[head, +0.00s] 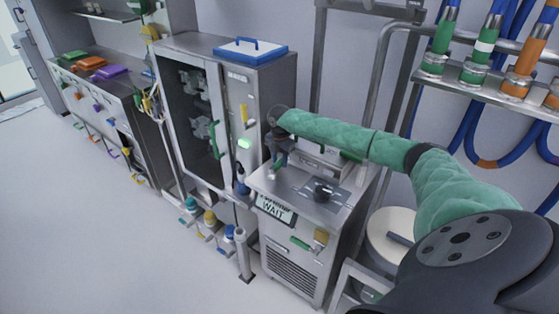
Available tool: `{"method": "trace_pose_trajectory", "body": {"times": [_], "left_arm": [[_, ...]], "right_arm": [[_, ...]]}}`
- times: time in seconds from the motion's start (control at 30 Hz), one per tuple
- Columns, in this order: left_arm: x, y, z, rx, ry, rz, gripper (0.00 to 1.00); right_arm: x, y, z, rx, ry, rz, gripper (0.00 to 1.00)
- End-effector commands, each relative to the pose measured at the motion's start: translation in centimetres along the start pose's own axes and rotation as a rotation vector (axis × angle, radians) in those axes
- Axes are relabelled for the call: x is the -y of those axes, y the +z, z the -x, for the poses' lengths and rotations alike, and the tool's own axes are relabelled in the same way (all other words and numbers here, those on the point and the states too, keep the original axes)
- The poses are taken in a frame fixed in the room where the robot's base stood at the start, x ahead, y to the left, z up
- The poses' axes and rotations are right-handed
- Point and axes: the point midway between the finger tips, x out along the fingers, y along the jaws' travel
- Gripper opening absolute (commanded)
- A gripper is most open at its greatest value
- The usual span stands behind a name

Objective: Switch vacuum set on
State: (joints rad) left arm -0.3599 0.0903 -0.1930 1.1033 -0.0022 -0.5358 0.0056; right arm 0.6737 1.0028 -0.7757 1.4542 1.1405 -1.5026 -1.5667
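The unit that looks like the vacuum set is a waist-high grey metal cabinet (290,262) right of centre. Its front has a sign (274,209) reading "WAIT", a green handle-like part (300,243) and a yellowish part (320,238). My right arm, in a green sleeve, reaches in from the right across the unit. My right gripper (279,160) hangs over the top's back left area, left of the dark knob. Its fingers are too small and dark to read. My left gripper is out of view.
A tall glass-door cabinet (214,125) stands left of the unit, with a blue-rimmed tray (250,50) on top. A post (243,255) stands in front. A pipe rack (500,92) with hoses is at right, above a white drum (392,232). The floor at front left is clear.

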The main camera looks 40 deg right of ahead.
Motion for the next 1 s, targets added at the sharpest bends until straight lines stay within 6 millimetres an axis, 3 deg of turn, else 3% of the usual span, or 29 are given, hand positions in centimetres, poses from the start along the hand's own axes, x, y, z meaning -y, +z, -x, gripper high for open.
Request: {"method": "trace_pose_trajectory", "body": {"times": [0.47,1.0], "left_arm": [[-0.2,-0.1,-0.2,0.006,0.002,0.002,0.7],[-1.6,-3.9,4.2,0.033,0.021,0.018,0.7]], "right_arm": [[0.0,0.0,0.6,0.0,-0.002,0.0,0.42],[-0.1,0.0,7.0,0.0,-0.002,0.0,0.42]]}}
